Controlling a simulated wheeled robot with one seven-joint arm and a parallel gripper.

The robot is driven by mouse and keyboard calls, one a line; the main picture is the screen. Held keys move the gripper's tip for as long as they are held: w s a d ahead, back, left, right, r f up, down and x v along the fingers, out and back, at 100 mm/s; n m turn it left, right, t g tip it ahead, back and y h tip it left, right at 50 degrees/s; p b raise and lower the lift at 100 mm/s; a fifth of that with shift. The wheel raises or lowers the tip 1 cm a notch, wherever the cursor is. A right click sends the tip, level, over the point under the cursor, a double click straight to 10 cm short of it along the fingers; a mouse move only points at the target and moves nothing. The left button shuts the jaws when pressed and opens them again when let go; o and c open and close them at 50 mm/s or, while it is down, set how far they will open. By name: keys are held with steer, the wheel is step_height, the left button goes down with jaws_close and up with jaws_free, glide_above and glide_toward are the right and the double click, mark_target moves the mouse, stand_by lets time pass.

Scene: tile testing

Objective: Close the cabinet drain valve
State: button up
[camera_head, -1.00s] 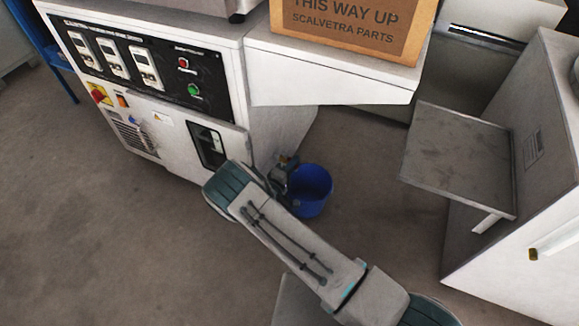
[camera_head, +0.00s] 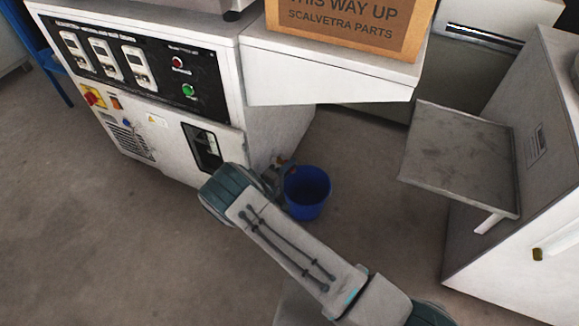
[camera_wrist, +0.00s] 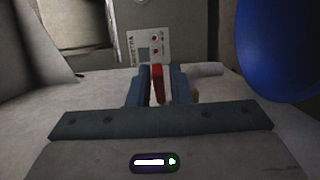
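The cabinet (camera_head: 165,150) is the white machine at the left in the head view. The valve is at its lower right side, mostly hidden behind my arm and gripper. In the wrist view a red valve handle (camera_wrist: 157,82) stands between the two blue-grey fingers of my gripper (camera_wrist: 159,84). The fingers are close together and appear shut on the handle, with little or no gap visible. In the head view my gripper (camera_head: 282,172) is small and partly covered by my arm.
A blue bucket (camera_head: 308,190) stands on the floor right beside my gripper; it also shows in the wrist view (camera_wrist: 285,45). A white shelf with a cardboard box (camera_head: 345,25) overhangs above. A grey side table (camera_head: 460,160) is at the right. Floor at the left is clear.

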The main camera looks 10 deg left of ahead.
steer(key=p+v, duration=0.3)
steer(key=v, duration=1.1)
steer(key=shift+w+r, duration=0.1)
